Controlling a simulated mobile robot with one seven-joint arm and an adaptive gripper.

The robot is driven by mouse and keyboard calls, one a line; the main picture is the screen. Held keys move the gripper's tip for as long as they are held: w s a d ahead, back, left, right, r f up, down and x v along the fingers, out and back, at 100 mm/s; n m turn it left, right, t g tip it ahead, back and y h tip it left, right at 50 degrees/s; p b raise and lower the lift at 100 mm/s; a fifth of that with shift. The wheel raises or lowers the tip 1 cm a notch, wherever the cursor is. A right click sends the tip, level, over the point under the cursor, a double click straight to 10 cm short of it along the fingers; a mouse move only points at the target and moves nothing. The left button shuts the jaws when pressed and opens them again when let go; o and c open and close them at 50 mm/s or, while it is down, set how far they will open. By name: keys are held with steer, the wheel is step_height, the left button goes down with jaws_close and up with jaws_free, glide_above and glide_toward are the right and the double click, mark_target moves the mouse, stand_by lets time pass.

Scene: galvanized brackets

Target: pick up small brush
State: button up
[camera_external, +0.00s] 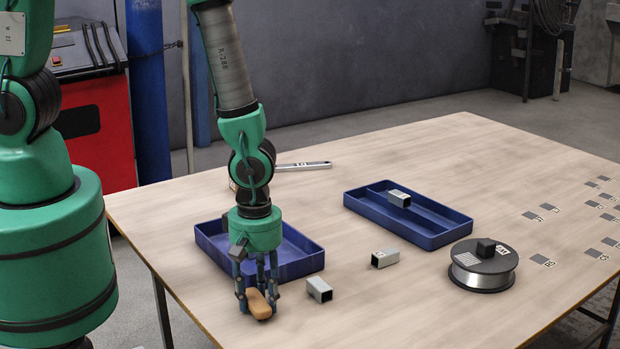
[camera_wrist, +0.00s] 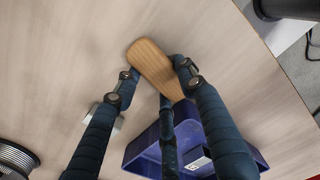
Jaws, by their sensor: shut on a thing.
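The small brush (camera_external: 258,302) shows as a tan wooden body near the table's front left edge. It also shows in the wrist view (camera_wrist: 152,62), with its wooden end sticking out past the fingers; no bristles can be seen. My gripper (camera_external: 257,300) points down with its dark blue fingers shut on the brush. In the wrist view my gripper (camera_wrist: 158,76) has a finger on either side of the wood and a third finger below it. I cannot tell whether the brush touches the table.
Grey brackets (camera_external: 320,290) (camera_external: 386,258) lie to the right. A divided blue tray (camera_external: 432,242) holds another bracket (camera_external: 399,198). A wire spool (camera_external: 483,277) with a dark block on top is further right. A long-handled tool (camera_external: 303,165) lies behind.

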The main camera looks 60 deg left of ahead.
mark_target(260, 296)
steer(key=shift+r, duration=0.2)
steer(key=shift+r, duration=0.2)
step_height(260, 296, up, 3)
steer(key=shift+r+p, duration=0.1)
steer(key=shift+p, duration=0.5)
steer(key=s+a+p, duration=0.1)
steer(key=s+a, duration=0.3)
steer(key=s, duration=0.2)
steer(key=s+a+r, duration=0.1)
steer(key=s+a, duration=0.3)
steer(key=s, duration=0.3)
steer(key=shift+s+a+p, duration=0.2)
steer(key=shift+a+p, duration=0.15)
steer(key=shift+a, duration=0.05)
